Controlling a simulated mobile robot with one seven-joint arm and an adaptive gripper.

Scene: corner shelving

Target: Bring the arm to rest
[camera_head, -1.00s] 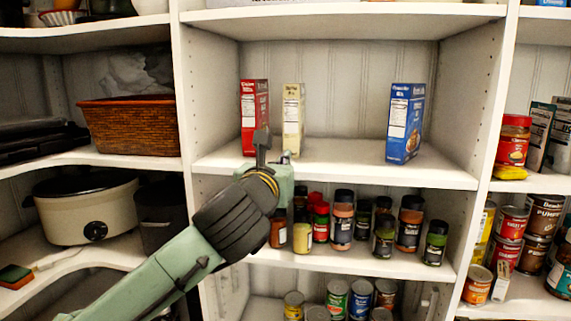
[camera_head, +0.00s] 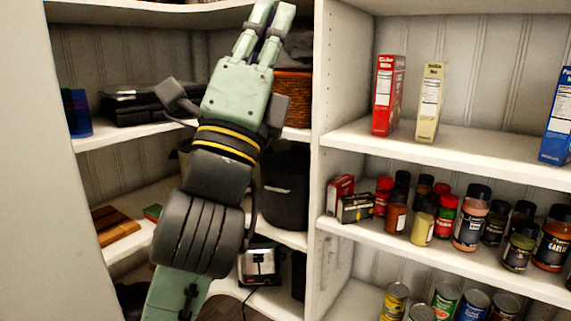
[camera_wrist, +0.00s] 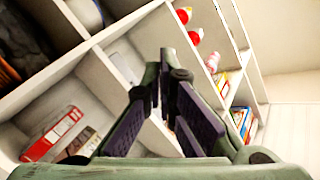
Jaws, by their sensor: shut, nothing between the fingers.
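My gripper (camera_head: 272,10) shows at the top of the head view, raised and pointing up in front of the corner shelves. Its pale green fingers are shut with nothing between them, and their ends reach the top edge of the picture. My arm rises from the bottom of the head view, left of the middle. In the wrist view my gripper (camera_wrist: 162,72) points toward tilted white shelving, and I see no object touching it.
A white upright (camera_head: 324,120) stands right of my gripper. Beyond it are a red box (camera_head: 388,95), a cream box (camera_head: 430,100), a blue box (camera_head: 558,120) and several spice jars. Behind my arm are a wicker basket (camera_head: 294,97), a toaster (camera_head: 258,265) and a black appliance (camera_head: 130,105).

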